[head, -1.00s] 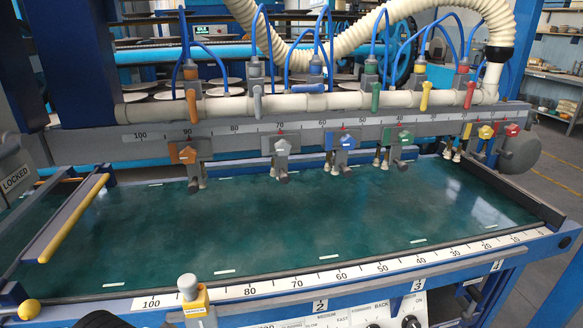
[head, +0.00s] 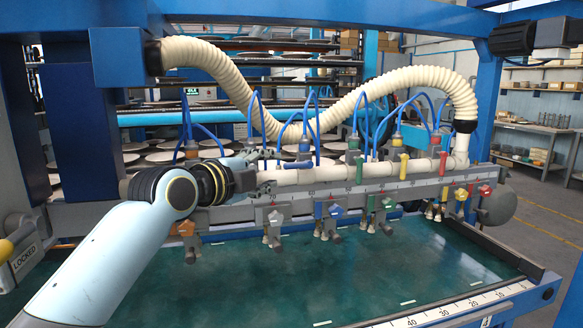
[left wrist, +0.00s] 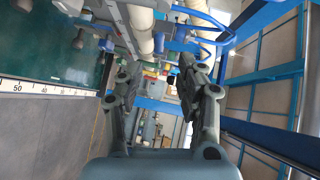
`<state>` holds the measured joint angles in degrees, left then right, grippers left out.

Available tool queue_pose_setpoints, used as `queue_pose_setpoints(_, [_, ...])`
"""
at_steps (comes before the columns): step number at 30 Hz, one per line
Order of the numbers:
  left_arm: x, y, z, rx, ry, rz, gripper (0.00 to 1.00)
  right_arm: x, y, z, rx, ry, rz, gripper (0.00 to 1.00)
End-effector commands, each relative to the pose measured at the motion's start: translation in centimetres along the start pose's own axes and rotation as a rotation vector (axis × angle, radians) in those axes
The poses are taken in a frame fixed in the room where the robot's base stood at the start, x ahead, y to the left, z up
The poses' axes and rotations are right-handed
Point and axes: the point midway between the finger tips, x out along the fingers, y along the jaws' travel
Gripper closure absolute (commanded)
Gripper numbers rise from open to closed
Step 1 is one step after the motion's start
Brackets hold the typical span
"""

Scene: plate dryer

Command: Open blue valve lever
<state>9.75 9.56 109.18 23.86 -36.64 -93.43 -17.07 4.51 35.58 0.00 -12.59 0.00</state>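The blue valve lever (head: 297,165) lies sideways along the white pipe (head: 325,175), while the green lever (head: 359,169), orange-yellow lever (head: 403,166) and red lever (head: 443,163) point up and down. My left gripper (head: 270,165) is at the pipe just left of the blue lever, seen from the side; whether it touches the lever is unclear. In the left wrist view its two fingers (left wrist: 158,78) are spread apart with nothing clearly held between them. The blue lever cannot be made out surely there. My right gripper is not in view.
Below the pipe is a row of coloured knobs, including a blue knob (head: 334,210). Blue hoses (head: 310,115) and a ribbed cream hose (head: 375,85) rise above the pipe. My left arm covers the pipe's left part. The green table (head: 330,270) below is clear.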

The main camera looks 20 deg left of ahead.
Motion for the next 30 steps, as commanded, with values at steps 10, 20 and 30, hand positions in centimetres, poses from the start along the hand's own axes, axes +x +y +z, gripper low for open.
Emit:
queue_pose_setpoints(10, [6.8, -0.1, -0.1, -0.005, 0.000, 0.002, 0.63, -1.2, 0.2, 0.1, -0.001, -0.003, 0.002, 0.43])
queue_pose_setpoints(20, [9.3, 0.1, -0.1, -0.003, -0.001, 0.004, 0.63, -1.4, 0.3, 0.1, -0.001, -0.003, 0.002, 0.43])
queue_pose_setpoints(30, [9.3, 0.2, 0.0, -0.003, -0.001, 0.004, 0.80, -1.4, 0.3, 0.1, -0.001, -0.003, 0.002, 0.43])
